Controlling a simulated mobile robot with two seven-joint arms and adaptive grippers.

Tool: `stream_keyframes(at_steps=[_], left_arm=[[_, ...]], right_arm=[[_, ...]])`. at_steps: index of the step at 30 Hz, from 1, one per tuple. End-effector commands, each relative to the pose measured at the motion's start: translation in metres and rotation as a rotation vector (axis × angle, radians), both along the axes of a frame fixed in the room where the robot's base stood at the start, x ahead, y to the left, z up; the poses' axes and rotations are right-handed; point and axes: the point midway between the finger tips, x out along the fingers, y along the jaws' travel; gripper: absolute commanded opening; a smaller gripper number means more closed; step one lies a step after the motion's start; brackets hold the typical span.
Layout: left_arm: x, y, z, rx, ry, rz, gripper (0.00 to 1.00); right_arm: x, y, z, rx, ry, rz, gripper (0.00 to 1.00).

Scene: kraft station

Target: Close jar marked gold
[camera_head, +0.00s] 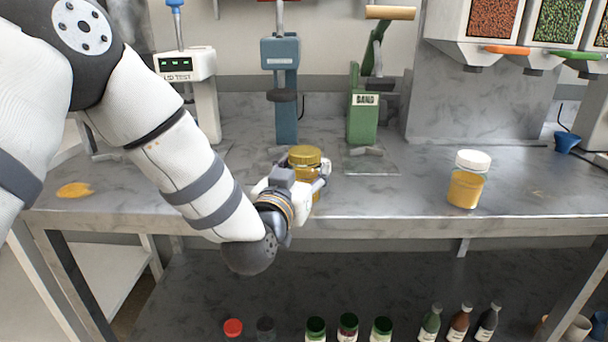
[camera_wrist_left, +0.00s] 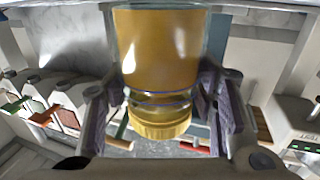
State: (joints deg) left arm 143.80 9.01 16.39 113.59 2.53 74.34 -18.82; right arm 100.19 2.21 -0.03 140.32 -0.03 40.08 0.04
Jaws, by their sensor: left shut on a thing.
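A glass jar of golden-yellow contents with a gold lid (camera_head: 305,155) is near the front edge of the table. In the head view my left gripper (camera_head: 300,187) covers most of its body. My left gripper is shut on this jar, a finger on either side. The left wrist view shows the jar body (camera_wrist_left: 160,45) upside down, with the gold lid (camera_wrist_left: 160,122) on its mouth and looking straight. I cannot tell how tight the lid is, or whether the jar touches the table. My right gripper is not in view.
A white-lidded jar (camera_head: 466,188) stands to the right on the grey table (camera_head: 400,205). Behind are a lid tester (camera_head: 183,66), a blue press (camera_head: 281,85) and a green band press (camera_head: 363,115). Dispensers (camera_head: 495,25) are at the upper right. Bottles and jars stand on the lower shelf.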

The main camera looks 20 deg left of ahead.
Motion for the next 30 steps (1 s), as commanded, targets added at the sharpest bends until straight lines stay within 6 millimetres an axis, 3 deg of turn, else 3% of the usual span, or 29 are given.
stream_keyframes(at_steps=[5, 13, 18, 21, 30], left_arm=[[0.0, 0.0, 0.035, 0.0, -0.016, 0.0, 0.09], [-0.051, -0.023, 0.107, 0.003, -0.029, -0.003, 0.09], [-0.091, -0.042, 0.12, 0.003, -0.021, -0.003, 0.09], [-0.106, -0.05, 0.121, 0.001, -0.01, -0.001, 0.09], [-0.127, -0.059, 0.128, 0.001, -0.005, 0.0, 0.09]], right_arm=[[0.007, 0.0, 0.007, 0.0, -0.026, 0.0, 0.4], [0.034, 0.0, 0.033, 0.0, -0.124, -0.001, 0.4], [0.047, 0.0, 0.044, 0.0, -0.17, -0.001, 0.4], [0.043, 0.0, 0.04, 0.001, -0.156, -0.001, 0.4], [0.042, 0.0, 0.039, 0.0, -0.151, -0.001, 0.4]])
